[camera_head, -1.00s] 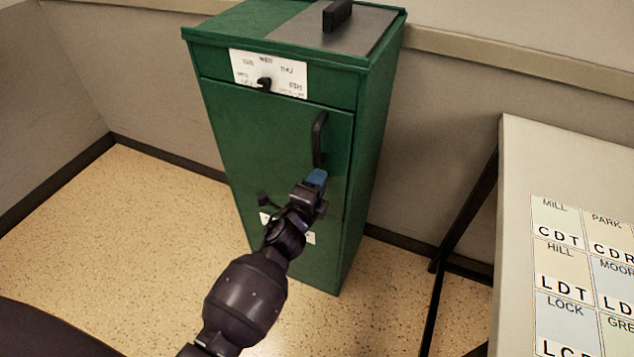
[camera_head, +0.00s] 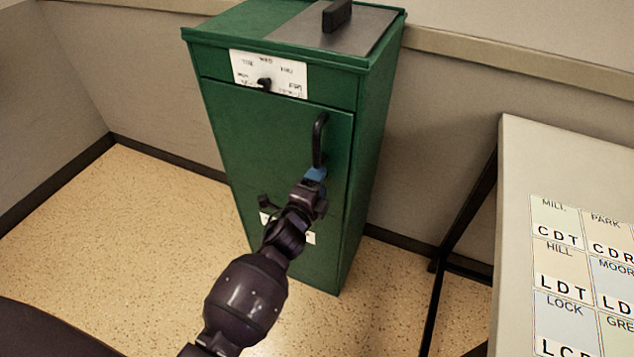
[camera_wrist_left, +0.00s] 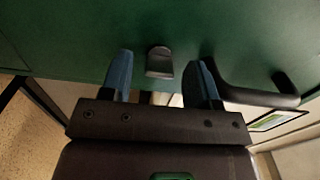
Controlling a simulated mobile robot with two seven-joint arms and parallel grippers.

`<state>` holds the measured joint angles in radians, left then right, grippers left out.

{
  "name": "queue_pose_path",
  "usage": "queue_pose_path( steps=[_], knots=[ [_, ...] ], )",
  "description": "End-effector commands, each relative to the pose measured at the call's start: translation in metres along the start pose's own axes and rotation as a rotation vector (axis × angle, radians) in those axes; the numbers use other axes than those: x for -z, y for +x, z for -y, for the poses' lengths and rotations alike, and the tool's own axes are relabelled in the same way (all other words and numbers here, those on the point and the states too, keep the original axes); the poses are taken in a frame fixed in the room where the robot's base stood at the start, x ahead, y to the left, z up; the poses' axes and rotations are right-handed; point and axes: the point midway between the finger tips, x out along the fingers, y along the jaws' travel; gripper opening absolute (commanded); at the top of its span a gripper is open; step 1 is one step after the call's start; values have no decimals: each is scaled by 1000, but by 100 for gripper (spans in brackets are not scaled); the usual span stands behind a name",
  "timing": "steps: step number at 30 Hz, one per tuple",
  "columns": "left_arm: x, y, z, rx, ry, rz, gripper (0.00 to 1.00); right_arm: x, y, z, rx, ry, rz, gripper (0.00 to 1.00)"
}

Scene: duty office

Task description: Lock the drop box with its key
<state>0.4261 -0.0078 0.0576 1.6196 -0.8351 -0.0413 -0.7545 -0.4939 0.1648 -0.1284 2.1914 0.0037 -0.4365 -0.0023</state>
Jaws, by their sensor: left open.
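The green drop box (camera_head: 275,150) stands upright with its front door shut. A black handle (camera_head: 320,140) is on the door's right side and also shows at the right of the left wrist view (camera_wrist_left: 265,97). My left gripper (camera_head: 315,174) is just below that handle, close to the door. In the left wrist view its two blue fingers (camera_wrist_left: 164,62) are open, on either side of a dark tab (camera_wrist_left: 159,62) that stands out from the door. The tab looks like the key's head; I see no grip on it. The lock face is hidden in the head view. My right gripper is out of view.
A black dial knob (camera_head: 264,83) sits on a white label near the box top. Another small dark knob (camera_head: 268,202) is lower on the door, left of my wrist. A table (camera_head: 560,160) with lettered cards stands at the right. The floor left of the box is clear.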

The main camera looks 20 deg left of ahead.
Motion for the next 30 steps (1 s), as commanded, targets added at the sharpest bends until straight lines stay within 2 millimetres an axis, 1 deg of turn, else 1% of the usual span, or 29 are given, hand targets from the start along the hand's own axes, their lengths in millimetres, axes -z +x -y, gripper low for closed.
queue_pose_path(
  steps=[5, 8, 11, 16, 24, 30],
  knots=[
    [0, -2, 0, 0, 1, 0, 55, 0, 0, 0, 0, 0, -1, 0],
    [0, -8, 0, 0, 1, 0, 55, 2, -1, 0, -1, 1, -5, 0],
    [0, -20, 1, 0, 1, 0, 55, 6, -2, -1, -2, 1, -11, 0],
    [0, -47, 2, 1, 0, 0, 55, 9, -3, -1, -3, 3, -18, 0],
    [0, -87, 1, 0, -1, 1, 55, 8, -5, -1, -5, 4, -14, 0],
    [0, -104, 0, 1, -1, 0, 55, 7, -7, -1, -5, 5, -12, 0]
  ],
)
